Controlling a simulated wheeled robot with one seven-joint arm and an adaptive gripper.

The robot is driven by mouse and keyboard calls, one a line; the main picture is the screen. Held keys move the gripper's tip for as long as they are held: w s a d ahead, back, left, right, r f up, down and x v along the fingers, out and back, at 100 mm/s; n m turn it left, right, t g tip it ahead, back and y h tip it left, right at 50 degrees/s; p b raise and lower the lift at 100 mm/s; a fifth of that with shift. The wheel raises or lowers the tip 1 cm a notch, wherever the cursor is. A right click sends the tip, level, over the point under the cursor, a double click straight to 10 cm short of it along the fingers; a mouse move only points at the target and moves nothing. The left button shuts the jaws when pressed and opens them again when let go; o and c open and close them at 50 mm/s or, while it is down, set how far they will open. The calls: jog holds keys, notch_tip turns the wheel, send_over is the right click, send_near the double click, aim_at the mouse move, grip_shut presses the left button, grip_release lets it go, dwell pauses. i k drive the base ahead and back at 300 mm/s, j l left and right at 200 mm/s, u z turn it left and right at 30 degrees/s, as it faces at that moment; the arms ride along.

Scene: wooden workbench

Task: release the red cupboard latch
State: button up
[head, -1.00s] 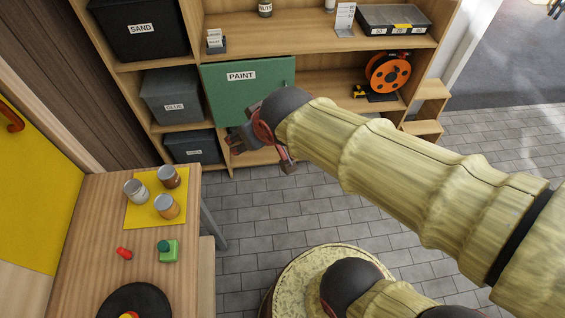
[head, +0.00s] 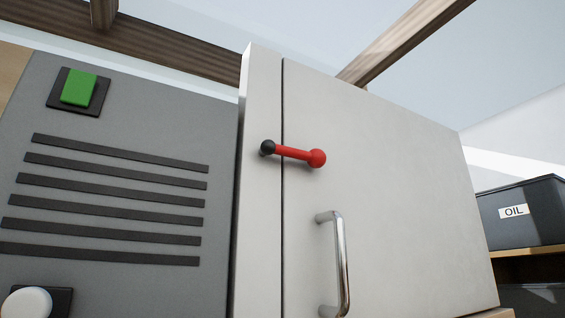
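The red latch (head: 296,154) is on the front of the white cupboard (head: 390,150) in the head view. It is a short red bar with a black pivot at its left end and a red ball at its right end. It lies nearly level across the seam between the narrow left panel and the door. A chrome door handle (head: 341,265) stands upright below it. The door looks shut. My gripper is not in view.
Left of the cupboard is a grey panel (head: 120,220) with a green switch (head: 79,88), dark slats and a white knob (head: 27,302). A dark bin labelled OIL (head: 522,213) sits on a shelf at right. Wooden beams (head: 405,42) cross above.

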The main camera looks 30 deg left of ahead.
aim_at(316, 158)
jog(key=u, duration=0.4)
jog(key=k+u, duration=0.1)
jog(key=u, duration=0.7)
jog(key=j+u, duration=0.1)
jog(key=u, duration=0.25)
jog(key=k+j, duration=0.05)
